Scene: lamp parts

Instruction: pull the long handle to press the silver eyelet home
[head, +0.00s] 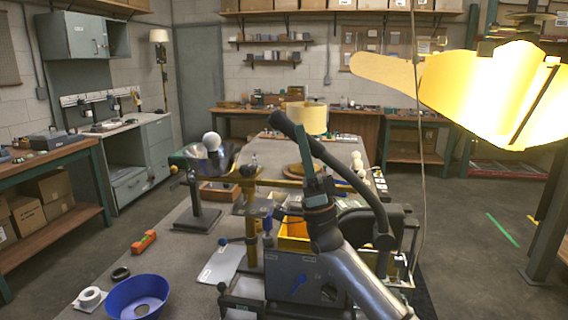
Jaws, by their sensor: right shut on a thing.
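The long handle (345,172) is a thick black curved lever. It slants from its raised upper left end down to the right side of the bench press (294,277). My right gripper (306,146) comes up from the lower right and is shut on the handle near its upper part; its fingers partly hide it. The press has a grey front, a brass-coloured post and an orange-yellow part behind my wrist. I cannot make out the silver eyelet; my arm covers part of the press. My left gripper is not in view.
A blue bowl (137,298), a white roll (89,297), a black ring (120,273) and an orange level (144,242) lie on the bench at left. A glowing yellow shade (490,90) hangs at upper right.

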